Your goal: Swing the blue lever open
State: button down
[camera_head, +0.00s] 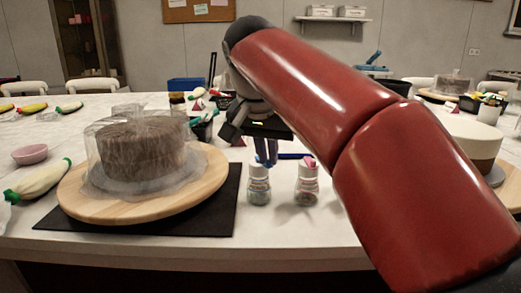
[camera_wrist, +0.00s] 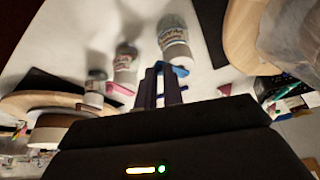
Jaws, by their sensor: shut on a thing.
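The blue lever (camera_head: 292,156) is a thin blue bar lying low, just behind two small jars in the head view. In the wrist view a short blue piece of it (camera_wrist: 180,70) shows at my fingertips. My gripper (camera_head: 266,158) points down over the table at the lever's left end. Its fingers, also in the wrist view (camera_wrist: 160,76), are close together and shut on the lever. What the lever is fixed to is hidden by the jars and my gripper, so I cannot tell how far it is swung.
Two sprinkle jars, left (camera_head: 259,186) and right (camera_head: 307,184), stand close in front of my gripper. A covered brown cake (camera_head: 142,152) sits on a wooden turntable (camera_head: 205,185) over a black mat (camera_head: 215,222) to the left. A white-and-tan cake (camera_head: 470,138) is at right.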

jog(key=shift+w+d+n+g+y+p, duration=0.25)
jog(key=shift+w+d+n+y+p, duration=0.7)
jog(key=shift+n, duration=1.3)
jog(key=shift+w+d+n+g+y+p, duration=0.25)
jog(key=shift+w+n+y+p, duration=0.4)
jog(key=shift+n+p, duration=1.1)
jog(key=shift+w+d+n+g+y+p, duration=0.2)
jog(key=shift+w+d+n+y+p, duration=0.5)
jog(key=shift+n, duration=2)
jog(key=shift+w+n, duration=0.2)
jog(key=shift+n, duration=0.2)
jog(key=c, duration=1.5)
grip_release()
jog(key=shift+y, duration=0.3)
